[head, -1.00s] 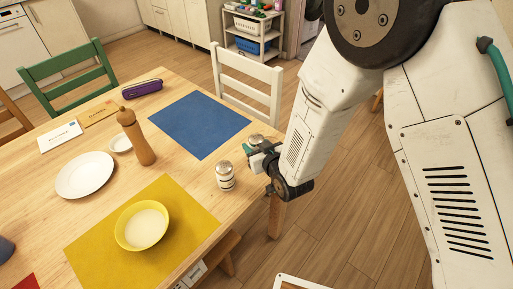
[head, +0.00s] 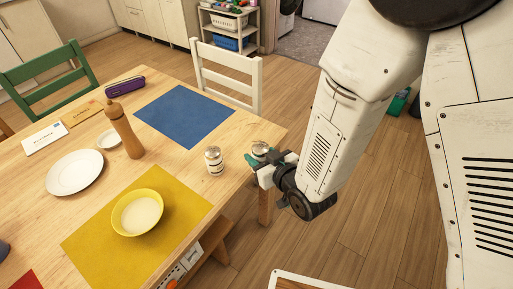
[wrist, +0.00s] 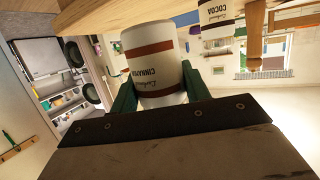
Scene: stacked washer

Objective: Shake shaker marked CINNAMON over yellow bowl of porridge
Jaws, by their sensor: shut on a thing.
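The shaker marked CINNAMON (wrist: 153,62) is between the green fingers of my gripper (wrist: 157,98), its label readable in the wrist view. In the head view my gripper (head: 262,166) is shut on this shaker (head: 260,150) at the right edge of the table; only its metal top shows clearly. A second shaker, marked COCOA (wrist: 216,15), stands apart from it, to its left in the head view (head: 214,161). The yellow bowl (head: 120,222) of white porridge (head: 139,214) sits on the yellow placemat (head: 85,251), left of my gripper.
A tall wooden mill (head: 124,130), a white plate (head: 75,172) and a small white dish (head: 103,140) stand at the left. A blue placemat (head: 185,115) lies farther back. A white chair (head: 228,75) is at the far edge. The table between COCOA and the bowl is clear.

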